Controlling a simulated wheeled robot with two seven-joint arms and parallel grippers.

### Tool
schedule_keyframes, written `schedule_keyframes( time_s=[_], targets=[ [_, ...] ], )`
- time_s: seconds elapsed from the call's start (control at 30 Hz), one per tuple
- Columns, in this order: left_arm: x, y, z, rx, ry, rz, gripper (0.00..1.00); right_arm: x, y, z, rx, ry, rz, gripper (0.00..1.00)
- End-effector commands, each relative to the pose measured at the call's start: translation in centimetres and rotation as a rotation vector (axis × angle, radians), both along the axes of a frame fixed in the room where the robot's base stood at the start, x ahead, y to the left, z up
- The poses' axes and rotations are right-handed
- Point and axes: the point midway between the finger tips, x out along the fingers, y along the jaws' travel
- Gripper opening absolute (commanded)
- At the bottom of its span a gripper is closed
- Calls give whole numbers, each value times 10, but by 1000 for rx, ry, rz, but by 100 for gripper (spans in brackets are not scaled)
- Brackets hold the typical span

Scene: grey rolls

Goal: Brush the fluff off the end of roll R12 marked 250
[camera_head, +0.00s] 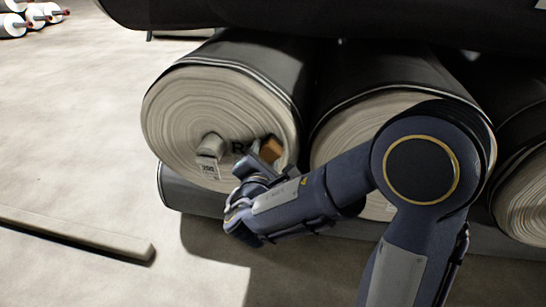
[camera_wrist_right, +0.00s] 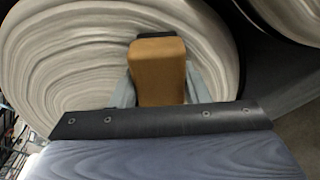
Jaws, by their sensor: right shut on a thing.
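A large grey roll (camera_head: 190,105) lies with its pale layered end facing me. Dark lettering beginning with "R" shows on that end, partly hidden by my right gripper. A core stub (camera_head: 211,143) sticks out of the end, with a small white tag (camera_head: 208,171) whose number is too small to read surely. My right gripper (camera_head: 262,160) is shut on an orange-brown brush block (camera_head: 271,149). In the right wrist view the block (camera_wrist_right: 158,70) stands between the two grey fingers, in front of the roll end (camera_wrist_right: 60,60); contact cannot be told. I cannot make out any fluff. My left gripper is out of view.
A second roll (camera_head: 345,130) lies right beside, partly behind my right arm, with another (camera_head: 530,190) at the far right.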

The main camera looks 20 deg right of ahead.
Motion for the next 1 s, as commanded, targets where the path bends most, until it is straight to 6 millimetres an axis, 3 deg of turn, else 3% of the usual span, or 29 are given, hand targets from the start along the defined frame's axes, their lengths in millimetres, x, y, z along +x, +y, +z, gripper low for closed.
schedule_keyframes(
  time_s=[0.73, 1.0],
  targets=[
    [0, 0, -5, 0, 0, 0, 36, 28, 43, 0, 0, -2, 1, 23],
    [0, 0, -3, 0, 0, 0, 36, 32, 48, 4, 1, -1, 1, 23]
  ],
)
